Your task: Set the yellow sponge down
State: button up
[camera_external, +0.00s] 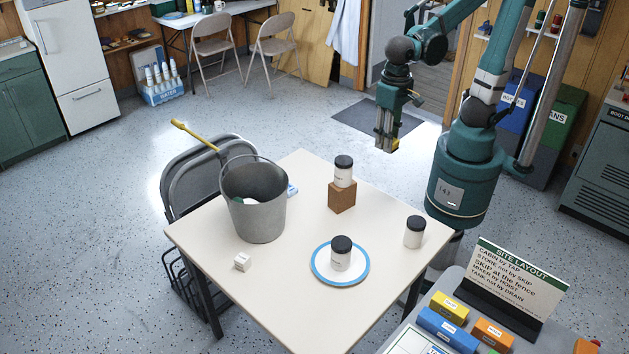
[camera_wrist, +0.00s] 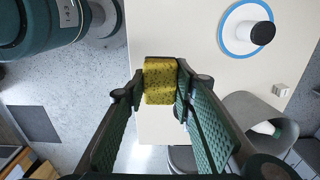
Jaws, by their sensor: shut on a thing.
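The yellow sponge (camera_wrist: 160,80) is speckled and block-shaped. My gripper (camera_wrist: 160,88) is shut on it, with one finger against each side. In the external view my gripper (camera_external: 387,138) points down in the air, above and beyond the table's far right side. The sponge (camera_external: 394,145) shows there as a small yellow patch at the fingertips, partly hidden by them. The cream table (camera_external: 290,290) is below, and the sponge is clear of its top.
A grey bucket (camera_external: 256,205) with a yellow-handled tool stands at the table's left. A jar (camera_external: 343,172) stands on a brown block (camera_external: 342,197). Another jar (camera_external: 341,254) stands on a blue-rimmed plate (camera_external: 318,270). A third jar (camera_external: 414,233) and a white cube (camera_external: 242,262) stand near edges.

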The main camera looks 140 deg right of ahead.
jog(key=w+d, duration=0.3)
jog(key=d, duration=1.1)
jog(key=p, duration=0.1)
send_over(317, 178)
notch_tip(317, 178, down, 17)
jog(key=shift+a+f, duration=0.1)
jog(key=shift+f, duration=0.55)
jog(key=shift+f, duration=0.1)
jog(key=shift+f+b, duration=0.75)
jog(key=shift+f, duration=2.3)
jog(key=shift+f+b, duration=0.45)
jog(key=shift+f, duration=1.4)
jog(key=shift+f, duration=0.2)
